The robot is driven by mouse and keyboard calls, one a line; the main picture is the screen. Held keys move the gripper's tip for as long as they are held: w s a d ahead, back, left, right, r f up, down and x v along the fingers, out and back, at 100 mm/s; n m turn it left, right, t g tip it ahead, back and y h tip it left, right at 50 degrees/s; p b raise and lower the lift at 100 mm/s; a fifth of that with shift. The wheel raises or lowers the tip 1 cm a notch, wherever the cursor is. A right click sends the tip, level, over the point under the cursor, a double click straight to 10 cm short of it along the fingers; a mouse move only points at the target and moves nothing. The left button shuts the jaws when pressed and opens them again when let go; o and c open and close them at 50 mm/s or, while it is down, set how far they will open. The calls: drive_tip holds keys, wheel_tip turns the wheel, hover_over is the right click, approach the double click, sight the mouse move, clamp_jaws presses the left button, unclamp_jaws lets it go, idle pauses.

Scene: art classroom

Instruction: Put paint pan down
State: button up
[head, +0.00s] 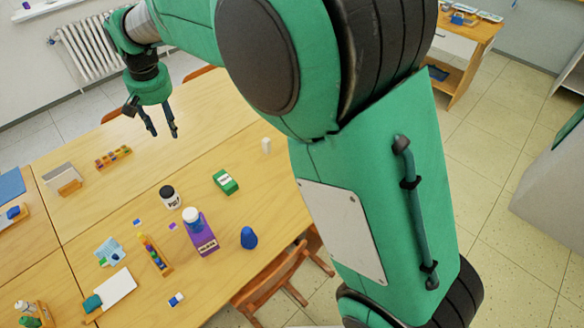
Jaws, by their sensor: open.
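My gripper (162,134) hangs at the upper left, above the far part of the wooden table. Its two dark fingers point down and are apart, with nothing visible between them. A small tray of coloured paint pans (113,157) lies on the table to the left of and below the gripper in the picture, apart from it. Small white-and-blue pieces, one at the front (176,299) and one near the middle (138,223), also lie on the table. They may be single paint pans, but they are too small to tell.
The table (205,142) is clear below the gripper. A wooden chair (275,277) stands at the front edge.

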drive_tip(key=s+d+r+m+t, duration=0.15)
drive_tip(key=d+r, duration=0.25)
drive_tip(key=d, duration=0.7)
drive_tip(key=s+d+r, duration=0.3)
drive_tip(key=d+r, duration=0.2)
drive_tip(key=d, duration=0.7)
drive_tip(key=s+d+r+m+t, duration=0.15)
drive_tip(key=d+r, duration=0.25)
drive_tip(key=d, duration=0.7)
drive_tip(key=s+d+f+m, duration=0.1)
drive_tip(key=s+d+f, duration=0.1)
drive_tip(key=s+d, duration=0.9)
drive_tip(key=s+d+f+m+t+h, duration=0.1)
drive_tip(key=s+d+f, duration=0.1)
drive_tip(key=s+d, duration=0.9)
drive_tip(key=shift+s+f+m, duration=0.25)
drive_tip(key=shift+s+m, duration=0.15)
drive_tip(key=shift+s, duration=0.05)
drive_tip(key=shift+d, duration=0.1)
drive_tip(key=shift+f+b, duration=0.3)
drive_tip(key=shift+f, duration=0.1)
wheel_tip(320, 180, down, 12)
drive_tip(key=b, duration=1.2)
